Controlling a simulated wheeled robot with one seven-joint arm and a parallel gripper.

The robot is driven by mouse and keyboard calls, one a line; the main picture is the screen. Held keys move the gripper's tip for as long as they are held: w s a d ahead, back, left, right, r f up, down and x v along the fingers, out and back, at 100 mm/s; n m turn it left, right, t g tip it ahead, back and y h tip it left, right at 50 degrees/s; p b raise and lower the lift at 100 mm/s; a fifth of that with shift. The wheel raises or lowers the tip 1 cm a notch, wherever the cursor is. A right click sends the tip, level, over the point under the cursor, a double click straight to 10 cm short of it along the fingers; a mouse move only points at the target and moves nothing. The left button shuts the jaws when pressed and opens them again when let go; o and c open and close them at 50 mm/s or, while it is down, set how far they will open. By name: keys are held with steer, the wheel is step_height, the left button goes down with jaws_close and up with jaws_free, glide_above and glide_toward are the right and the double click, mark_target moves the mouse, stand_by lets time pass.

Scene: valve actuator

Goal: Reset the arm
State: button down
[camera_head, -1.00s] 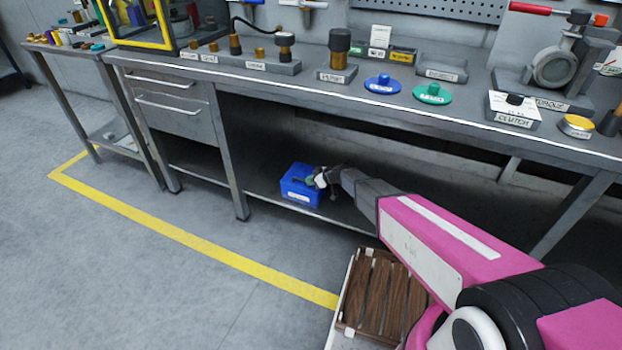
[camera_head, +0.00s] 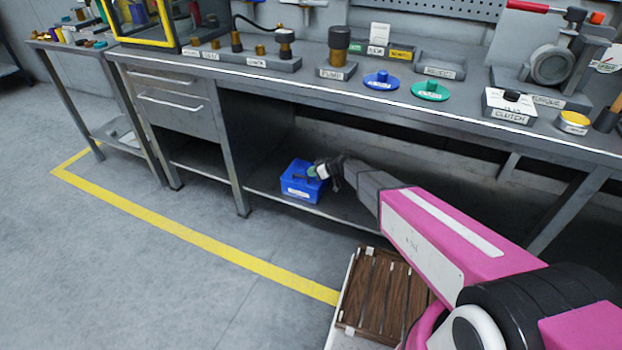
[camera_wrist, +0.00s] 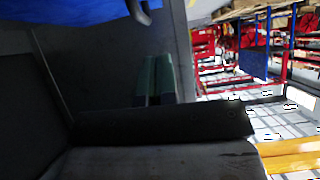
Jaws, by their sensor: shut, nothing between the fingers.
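Part of the blue bin (camera_wrist: 70,14) fills the top left of that view. What lies inside the bin is mostly hidden.
The lower shelf (camera_head: 262,188) runs under the workbench (camera_head: 290,83), whose top holds labelled parts, including a blue disc (camera_head: 380,81) and a green disc (camera_head: 430,91). A brown slatted crate (camera_head: 385,295) is beside my arm. Floor at left is clear.

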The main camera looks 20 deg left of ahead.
steer(key=s+d+r+m+h, duration=0.3)
steer(key=s+d+r+m, duration=0.2)
steer(key=d, duration=1.2)
steer(key=s+d+r+m+h, duration=0.4)
steer(key=s+d+r+m, duration=0.1)
steer(key=d, duration=1.3)
steer(key=s+d+r+m+h, duration=0.4)
steer(key=s+d+r+m, duration=0.1)
steer(key=d, duration=1.2)
steer(key=shift+s+d+m+g, duration=0.15)
steer(key=shift+s+m+g, duration=0.15)
steer(key=shift+s+m, duration=0.55)
